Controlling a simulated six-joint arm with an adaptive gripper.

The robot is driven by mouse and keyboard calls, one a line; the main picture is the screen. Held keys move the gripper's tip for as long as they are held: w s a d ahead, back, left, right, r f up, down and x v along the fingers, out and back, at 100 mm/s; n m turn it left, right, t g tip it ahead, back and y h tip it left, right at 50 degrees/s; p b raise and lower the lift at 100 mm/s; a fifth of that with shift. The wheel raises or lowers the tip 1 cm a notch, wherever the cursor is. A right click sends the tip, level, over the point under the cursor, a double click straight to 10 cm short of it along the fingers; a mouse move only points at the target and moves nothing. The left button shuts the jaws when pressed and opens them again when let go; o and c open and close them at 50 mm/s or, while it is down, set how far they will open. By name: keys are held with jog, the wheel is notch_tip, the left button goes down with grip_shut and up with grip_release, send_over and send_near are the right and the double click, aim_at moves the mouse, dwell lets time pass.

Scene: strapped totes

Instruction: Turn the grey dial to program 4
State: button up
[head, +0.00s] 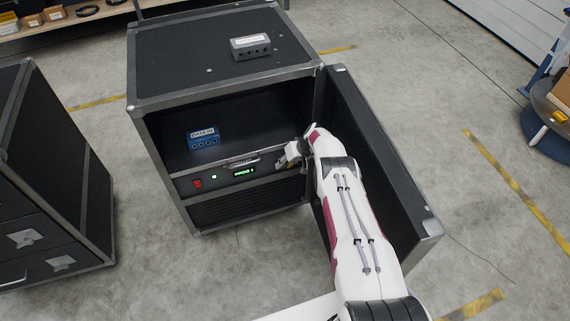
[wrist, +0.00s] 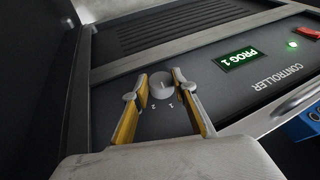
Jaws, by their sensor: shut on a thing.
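The grey dial (wrist: 162,86) is on the black controller panel (wrist: 215,85), seen upside down in the wrist view. My gripper (wrist: 160,80) has one yellow-padded finger on each side of the dial and is shut on it. Small white numbers show on the panel beside the dial; the others are hidden or too small to read. The green display (wrist: 240,58) reads "PROG 1". In the head view my gripper (head: 286,160) is at the right end of the panel and hides the dial.
The panel sits in a black case (head: 160,150) with its door (head: 385,165) open close to the right of my arm. A handle (wrist: 293,104), green light (head: 214,177) and red switch (head: 197,183) are on the panel. A blue box (head: 203,138) stands on the shelf above.

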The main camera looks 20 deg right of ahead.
dwell(0.5)
jog(key=o, duration=1.1)
jog(key=shift+d+r, duration=0.1)
jog(key=shift+r, duration=0.25)
jog(key=v, duration=1.1)
jog(key=shift+s+d, duration=0.2)
jog(key=shift+d, duration=0.05)
jog(key=shift+r, duration=0.1)
dwell(0.4)
